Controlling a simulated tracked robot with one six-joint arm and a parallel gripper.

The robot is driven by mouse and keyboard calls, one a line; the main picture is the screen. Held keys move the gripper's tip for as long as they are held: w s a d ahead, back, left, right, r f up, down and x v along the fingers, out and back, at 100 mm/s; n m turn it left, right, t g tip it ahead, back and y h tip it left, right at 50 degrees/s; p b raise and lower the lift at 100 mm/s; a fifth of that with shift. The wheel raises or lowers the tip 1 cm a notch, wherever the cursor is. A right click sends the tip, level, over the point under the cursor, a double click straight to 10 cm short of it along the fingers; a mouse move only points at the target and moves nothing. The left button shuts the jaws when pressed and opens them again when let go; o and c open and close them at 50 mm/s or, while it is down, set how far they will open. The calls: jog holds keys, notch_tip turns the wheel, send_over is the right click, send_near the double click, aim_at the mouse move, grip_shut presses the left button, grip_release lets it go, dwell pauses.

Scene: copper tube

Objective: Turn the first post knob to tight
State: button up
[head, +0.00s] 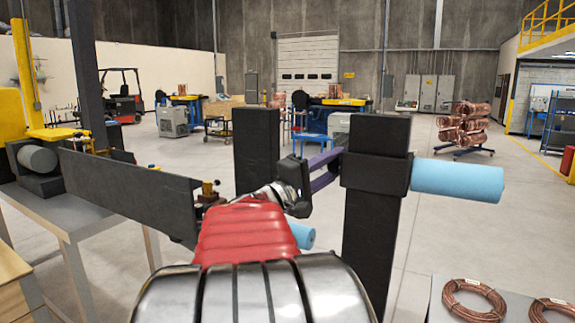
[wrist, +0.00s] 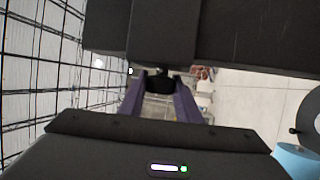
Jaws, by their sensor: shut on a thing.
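A dark upright post (head: 370,245) stands right of centre in the head view, with a black block (head: 375,172) around it and a light blue roller (head: 457,180) sticking out to the right. My gripper (head: 334,166) reaches the block's left side with its purple fingers. In the wrist view my gripper (wrist: 160,92) is shut on a small black knob (wrist: 160,80), just below a dark bulk. The knob cannot be made out in the head view, and its turn angle cannot be told. A second dark post (head: 257,150) stands to the left, farther back.
Another blue roller (head: 303,235) shows partly behind my arm. A long dark beam (head: 130,190) on a grey table (head: 50,210) lies to the left. Copper coils (head: 474,298) lie on a surface at the lower right. Open floor extends behind the posts.

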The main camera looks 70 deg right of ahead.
jog(key=shift+f, duration=0.2)
jog(key=o, duration=1.1)
jog(key=shift+r, duration=0.1)
jog(key=shift+c, duration=0.2)
jog(key=v, duration=1.4)
jog(key=shift+d, duration=0.1)
